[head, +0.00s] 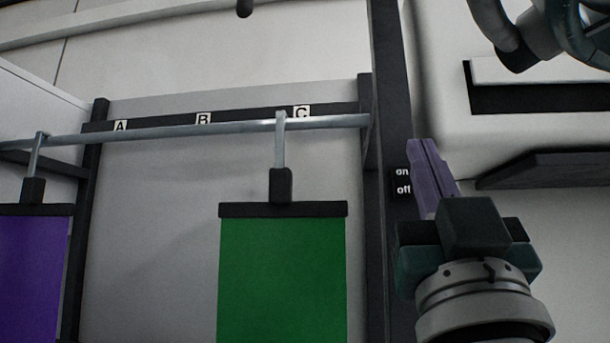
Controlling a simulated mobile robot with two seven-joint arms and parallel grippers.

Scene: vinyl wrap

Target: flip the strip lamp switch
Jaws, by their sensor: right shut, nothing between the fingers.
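The switch label (402,181), a small black plate reading "on" above "off", sits on the dark upright post right of the hanging rail. My right gripper (426,144) has purple fingers and is shut with nothing between them. It points upward just right of the label, its fingers overlapping the label's right edge in the view. The switch's moving part is hidden or too small to make out. I cannot tell whether the fingers touch it. No lit strip lamp can be made out. My left gripper is not in view.
A metal rail (215,130) with tags A, B and C crosses the left half. A purple sheet (32,275) and a green sheet (282,275) hang from it on hooks. A dark shelf (555,168) juts out at right, and grey curved parts show at top right.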

